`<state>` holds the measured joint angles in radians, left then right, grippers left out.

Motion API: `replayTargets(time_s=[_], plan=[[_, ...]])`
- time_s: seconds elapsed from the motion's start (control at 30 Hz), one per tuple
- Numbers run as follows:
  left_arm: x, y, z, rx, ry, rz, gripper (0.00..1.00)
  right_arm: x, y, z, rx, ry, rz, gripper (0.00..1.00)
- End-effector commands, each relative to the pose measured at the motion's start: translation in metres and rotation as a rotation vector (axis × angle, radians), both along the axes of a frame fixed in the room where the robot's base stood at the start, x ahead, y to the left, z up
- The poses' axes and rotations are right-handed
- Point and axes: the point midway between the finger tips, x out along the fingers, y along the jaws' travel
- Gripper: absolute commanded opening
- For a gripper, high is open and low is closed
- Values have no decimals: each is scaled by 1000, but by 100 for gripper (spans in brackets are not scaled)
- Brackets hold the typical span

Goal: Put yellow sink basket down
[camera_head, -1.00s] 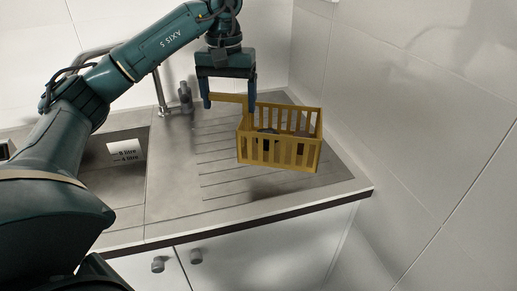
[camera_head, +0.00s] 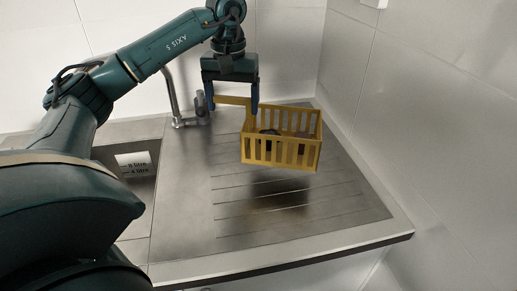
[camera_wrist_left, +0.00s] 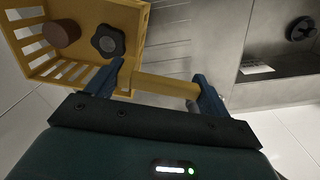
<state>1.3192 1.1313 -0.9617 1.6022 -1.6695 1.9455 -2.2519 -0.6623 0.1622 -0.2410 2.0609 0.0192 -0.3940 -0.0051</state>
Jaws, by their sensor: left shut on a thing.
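The yellow sink basket (camera_head: 281,152) hangs from my left gripper (camera_head: 233,104) above the grooved drainboard, with a shadow on the metal below it. It looks roughly level. My left gripper is shut on the basket's handle bar, which shows between the blue fingers in the left wrist view (camera_wrist_left: 165,86). Inside the basket (camera_wrist_left: 135,17) are a dark star-shaped knob (camera_wrist_left: 108,41) and a brown round piece (camera_wrist_left: 61,33). My right gripper is not in view.
The steel drainboard (camera_head: 233,217) is clear under the basket. The sink bowl (camera_head: 137,190) with a white label (camera_head: 133,165) lies to the left. A tap (camera_head: 180,105) stands behind. White tiled walls close off the back and right.

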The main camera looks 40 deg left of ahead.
Motion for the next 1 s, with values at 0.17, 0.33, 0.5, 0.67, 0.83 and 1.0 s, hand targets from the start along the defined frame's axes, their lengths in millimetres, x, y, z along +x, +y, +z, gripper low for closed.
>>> replayTargets(time_s=[0.17, 0.33, 0.5, 0.67, 0.83, 1.0], plan=[[0, 0, -30, 0, 1, 1, 44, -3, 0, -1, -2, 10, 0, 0], [0, 1, -46, 0, -1, 2, 44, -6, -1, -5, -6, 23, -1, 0], [0, 0, -69, 0, 0, 1, 44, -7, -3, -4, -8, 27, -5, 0], [0, 0, -75, -1, -4, 1, 44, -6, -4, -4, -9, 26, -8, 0], [0, 0, -75, 0, -4, 1, 44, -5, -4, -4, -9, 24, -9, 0], [0, 0, -78, 0, -1, 1, 85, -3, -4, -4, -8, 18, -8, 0]])
